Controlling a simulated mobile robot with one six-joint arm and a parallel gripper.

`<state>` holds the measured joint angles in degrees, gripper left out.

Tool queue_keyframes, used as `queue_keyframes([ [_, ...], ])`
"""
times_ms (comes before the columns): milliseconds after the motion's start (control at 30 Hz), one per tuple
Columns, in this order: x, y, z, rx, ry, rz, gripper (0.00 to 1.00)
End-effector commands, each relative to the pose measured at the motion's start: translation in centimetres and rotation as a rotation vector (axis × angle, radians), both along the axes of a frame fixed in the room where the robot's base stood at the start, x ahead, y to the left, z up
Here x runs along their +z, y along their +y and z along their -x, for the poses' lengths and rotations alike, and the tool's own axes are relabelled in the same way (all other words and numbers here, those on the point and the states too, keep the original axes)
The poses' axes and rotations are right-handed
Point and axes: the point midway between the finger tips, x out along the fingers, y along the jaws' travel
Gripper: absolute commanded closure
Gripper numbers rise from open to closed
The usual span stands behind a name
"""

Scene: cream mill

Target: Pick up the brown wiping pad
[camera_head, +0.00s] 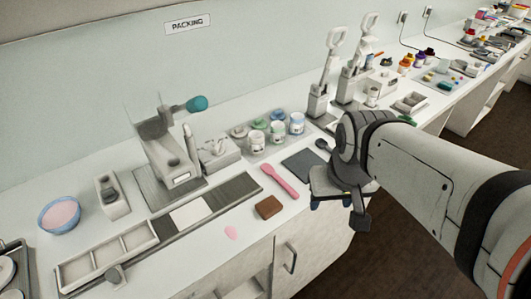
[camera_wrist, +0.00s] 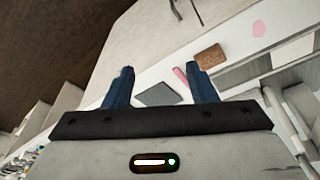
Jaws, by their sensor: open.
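The brown wiping pad (camera_head: 268,207) lies flat near the front edge of the white counter, just below the pink spatula (camera_head: 280,181). In the wrist view the pad (camera_wrist: 210,55) shows beyond the tip of the right finger, with the pink spatula (camera_wrist: 181,76) beside that finger. My gripper (camera_head: 332,204) is in front of the counter edge, to the right of the pad and apart from it. Its blue fingers are open with nothing between them; they also show in the wrist view (camera_wrist: 160,72).
A dark grey mat (camera_head: 303,166) lies between the spatula and my gripper. A pink smear (camera_head: 231,233) is left of the pad. Lidded jars (camera_head: 277,131) and a lever press (camera_head: 170,150) stand behind. A cabinet handle (camera_head: 291,258) sticks out below the counter edge.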

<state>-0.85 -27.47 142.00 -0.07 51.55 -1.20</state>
Motion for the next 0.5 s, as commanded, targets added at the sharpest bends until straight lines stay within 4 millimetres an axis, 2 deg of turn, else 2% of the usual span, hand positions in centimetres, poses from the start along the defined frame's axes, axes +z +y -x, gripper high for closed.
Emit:
queue_keyframes([
  [33,-0.3,0.6,-0.9,0.044,0.019,0.003,0.44],
  [167,-1.3,2.6,-4.0,0.17,0.076,0.019,0.33],
  [367,-4.1,6.9,-8.8,0.381,0.166,0.048,0.17],
  [500,-6.2,9.5,-10.8,0.49,0.209,0.062,0.15],
])
